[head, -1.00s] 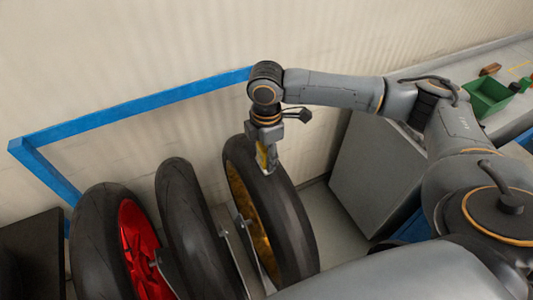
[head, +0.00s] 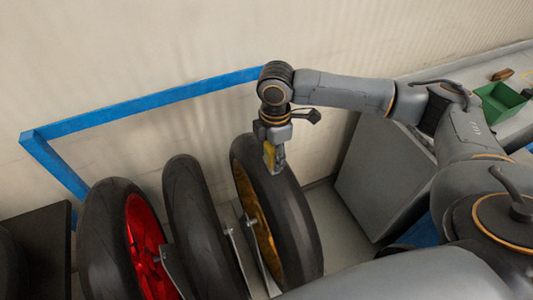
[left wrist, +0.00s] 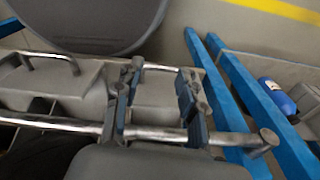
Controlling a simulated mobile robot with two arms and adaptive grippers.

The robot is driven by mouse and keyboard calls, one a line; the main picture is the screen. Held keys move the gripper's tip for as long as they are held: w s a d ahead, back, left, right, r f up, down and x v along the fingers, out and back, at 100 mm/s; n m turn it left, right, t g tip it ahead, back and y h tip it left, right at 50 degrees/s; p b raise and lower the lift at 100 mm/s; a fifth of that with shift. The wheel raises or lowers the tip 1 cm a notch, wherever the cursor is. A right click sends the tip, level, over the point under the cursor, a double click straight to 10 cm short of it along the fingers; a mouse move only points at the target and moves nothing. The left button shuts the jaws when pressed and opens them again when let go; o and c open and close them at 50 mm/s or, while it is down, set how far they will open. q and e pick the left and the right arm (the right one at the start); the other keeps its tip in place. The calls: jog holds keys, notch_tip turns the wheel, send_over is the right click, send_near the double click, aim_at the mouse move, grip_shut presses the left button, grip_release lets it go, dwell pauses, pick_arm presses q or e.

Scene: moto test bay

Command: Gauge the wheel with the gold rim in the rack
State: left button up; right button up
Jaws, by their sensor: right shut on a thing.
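The wheel with the gold rim (head: 262,240) stands upright in the rack, rightmost of the wheels in the head view, with a black tyre (head: 292,220). My right gripper (head: 274,160) is at the top of this tyre, shut on a small yellow gauge (head: 269,154). The gauge overlaps the tyre's upper edge in the picture; I cannot tell whether it touches the rubber. The fingers partly hide the gauge. My left gripper (left wrist: 158,100) shows only in the left wrist view, with its two fingers apart and nothing held between them.
A red-rimmed wheel (head: 145,245) and another black tyre (head: 195,225) stand to the left. A blue rail (head: 150,105) runs behind the rack. A grey cabinet (head: 382,185) stands to the right. A green bin (head: 500,103) sits on the far bench.

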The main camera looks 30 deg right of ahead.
jog(key=shift+r+p, duration=0.65)
jog(key=shift+p, duration=0.35)
jog(key=shift+r+p, duration=0.4)
jog(key=shift+p, duration=0.1)
jog(key=shift+w+r, duration=0.1)
jog(key=shift+r, duration=1.8)
